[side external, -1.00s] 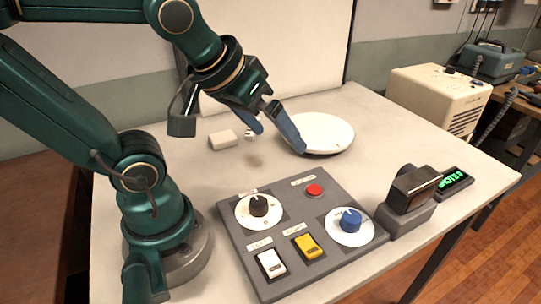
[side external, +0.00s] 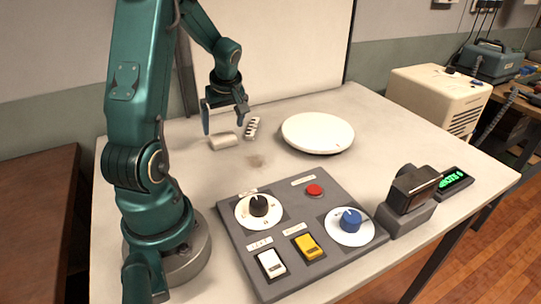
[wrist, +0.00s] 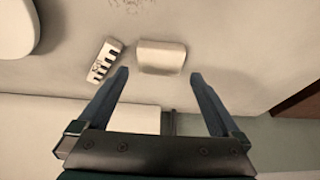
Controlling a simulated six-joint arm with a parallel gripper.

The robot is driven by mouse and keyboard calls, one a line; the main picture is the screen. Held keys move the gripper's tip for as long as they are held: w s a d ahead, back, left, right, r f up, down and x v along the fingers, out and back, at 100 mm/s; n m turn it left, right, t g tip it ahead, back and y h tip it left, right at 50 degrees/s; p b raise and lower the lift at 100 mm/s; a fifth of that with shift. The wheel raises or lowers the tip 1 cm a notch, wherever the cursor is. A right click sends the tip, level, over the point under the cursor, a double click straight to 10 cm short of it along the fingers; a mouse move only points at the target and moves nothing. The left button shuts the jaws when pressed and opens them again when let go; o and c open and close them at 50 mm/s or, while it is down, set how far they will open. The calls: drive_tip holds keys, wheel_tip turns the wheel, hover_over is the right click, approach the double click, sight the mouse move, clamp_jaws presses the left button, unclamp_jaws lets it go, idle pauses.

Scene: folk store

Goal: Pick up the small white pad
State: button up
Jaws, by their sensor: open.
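The small white pad (side external: 223,140) lies on the table toward the back, and it also shows in the wrist view (wrist: 161,56). My gripper (side external: 226,124) is open and empty just above and behind the pad in the side view. In the wrist view my gripper's two blue fingers (wrist: 158,72) are spread apart, with the pad in front of the gap between their tips. I cannot tell whether a finger touches it.
A small white item with dark keys or marks (side external: 253,128) lies close beside the pad, and also shows in the wrist view (wrist: 105,61). A round white plate (side external: 318,132) is to the right. A grey control panel (side external: 290,262) fills the front. Bare table lies between.

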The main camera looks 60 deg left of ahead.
sight(223, 137)
drive_tip(key=shift+x, duration=2.4)
drive_tip(key=c, duration=1)
